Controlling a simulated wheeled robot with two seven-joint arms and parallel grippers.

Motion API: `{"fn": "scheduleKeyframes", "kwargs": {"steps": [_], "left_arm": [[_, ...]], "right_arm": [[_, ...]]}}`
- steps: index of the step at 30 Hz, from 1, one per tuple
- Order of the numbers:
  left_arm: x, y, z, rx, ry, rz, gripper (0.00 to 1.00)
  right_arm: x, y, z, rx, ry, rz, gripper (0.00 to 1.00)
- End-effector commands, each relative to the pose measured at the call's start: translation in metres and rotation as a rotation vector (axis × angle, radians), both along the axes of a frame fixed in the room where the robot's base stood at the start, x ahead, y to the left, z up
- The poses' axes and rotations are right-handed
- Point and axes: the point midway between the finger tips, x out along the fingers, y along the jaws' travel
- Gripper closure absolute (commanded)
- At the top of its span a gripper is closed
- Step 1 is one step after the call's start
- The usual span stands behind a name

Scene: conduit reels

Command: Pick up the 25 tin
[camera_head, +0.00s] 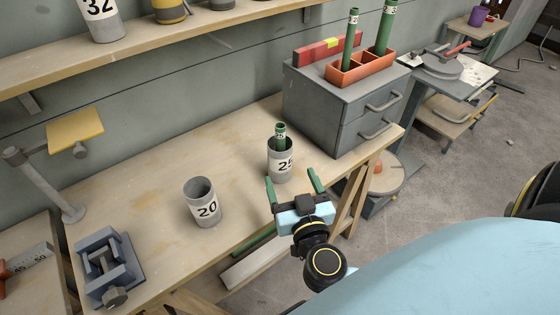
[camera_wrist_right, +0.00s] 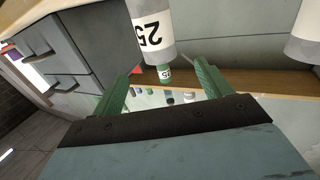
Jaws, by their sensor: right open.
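The 25 tin (camera_head: 281,167) is a grey cylinder with a white label, standing upright on the wooden bench. A short green tube (camera_head: 280,131) sticks out of its top. My right gripper (camera_head: 291,181) is open, its green fingers just in front of the tin, towards the bench's front edge. In the right wrist view the tin (camera_wrist_right: 152,36) appears upside down, beyond and between the open fingers (camera_wrist_right: 168,72); nothing is held. My left gripper is not in view.
A grey 20 tin (camera_head: 203,203) stands on the bench to the left. A grey drawer cabinet (camera_head: 335,115) with an orange holder (camera_head: 345,76) stands behind right. A blue-grey vise (camera_head: 104,268) is at the front left. The bench between vise and tins is clear.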

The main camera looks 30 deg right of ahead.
Motion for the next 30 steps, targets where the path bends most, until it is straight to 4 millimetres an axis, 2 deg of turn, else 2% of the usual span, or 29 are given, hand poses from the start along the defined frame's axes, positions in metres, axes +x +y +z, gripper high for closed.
{"fn": "scheduleKeyframes", "kwargs": {"steps": [10,20,25,30], "left_arm": [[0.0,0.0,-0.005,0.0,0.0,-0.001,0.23],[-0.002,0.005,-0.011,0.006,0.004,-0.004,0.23],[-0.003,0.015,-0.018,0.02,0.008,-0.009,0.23],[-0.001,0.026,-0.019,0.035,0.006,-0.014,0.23]], "right_arm": [[0.06,-0.02,0.0,-0.001,-0.002,-0.005,0.23],[0.088,-0.03,0.001,0.0,-0.004,-0.005,0.23],[0.112,-0.038,0.001,0.0,-0.002,-0.005,0.23],[0.123,-0.042,0.002,0.001,0.0,-0.004,0.23]]}}
